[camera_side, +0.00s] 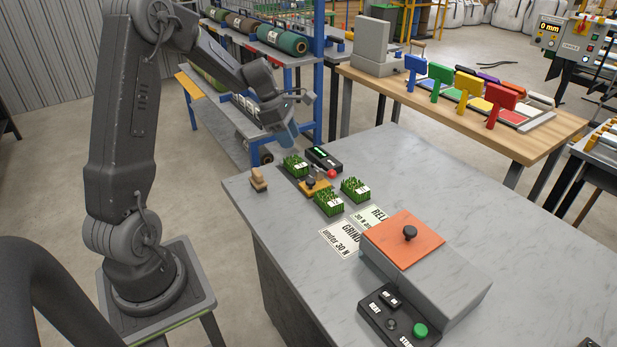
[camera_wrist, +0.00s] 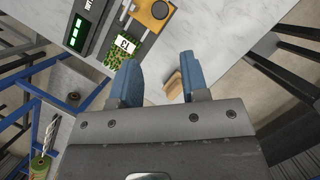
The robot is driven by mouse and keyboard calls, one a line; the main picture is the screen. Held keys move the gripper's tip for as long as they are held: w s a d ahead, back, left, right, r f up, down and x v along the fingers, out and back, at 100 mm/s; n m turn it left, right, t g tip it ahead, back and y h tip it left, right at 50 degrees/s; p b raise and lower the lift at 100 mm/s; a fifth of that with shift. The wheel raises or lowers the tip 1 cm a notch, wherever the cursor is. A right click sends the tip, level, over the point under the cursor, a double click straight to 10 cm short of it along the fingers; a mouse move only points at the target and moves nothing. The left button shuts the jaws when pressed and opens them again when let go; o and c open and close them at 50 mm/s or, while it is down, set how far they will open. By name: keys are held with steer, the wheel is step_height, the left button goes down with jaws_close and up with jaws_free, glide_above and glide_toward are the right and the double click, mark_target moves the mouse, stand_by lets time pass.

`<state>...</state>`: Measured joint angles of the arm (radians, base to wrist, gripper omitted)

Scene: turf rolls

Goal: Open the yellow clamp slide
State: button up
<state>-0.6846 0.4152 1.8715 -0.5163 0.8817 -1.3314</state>
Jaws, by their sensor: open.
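The yellow clamp slide (camera_side: 316,188) is a small yellow piece with a dark knob on the grey bench, among three green turf pieces (camera_side: 328,203). A yellow-orange part with a dark round top (camera_wrist: 158,10), apparently the slide, is cut off by the top edge of the wrist view. My gripper (camera_side: 287,136) is in the air above and behind the bench's far left corner, apart from the slide. In the wrist view its two blue fingers (camera_wrist: 162,80) are spread with nothing held between them. A labelled turf piece (camera_wrist: 122,47) lies beyond the left finger.
A wooden block (camera_side: 259,182) stands near the bench's left edge. A black box with a green display (camera_side: 323,158) and a red button adjoin the turf pieces. A grey unit with an orange plate (camera_side: 403,238) stands nearer. The bench's right side is clear. A roll rack (camera_side: 245,118) stands behind.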

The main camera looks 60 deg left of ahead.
mark_target(310, 180)
steer(key=x, duration=1.3)
steer(key=shift+w+d+f, duration=0.1)
steer(key=shift+f, duration=0.25)
steer(key=shift+c, duration=0.3)
jaws_close()
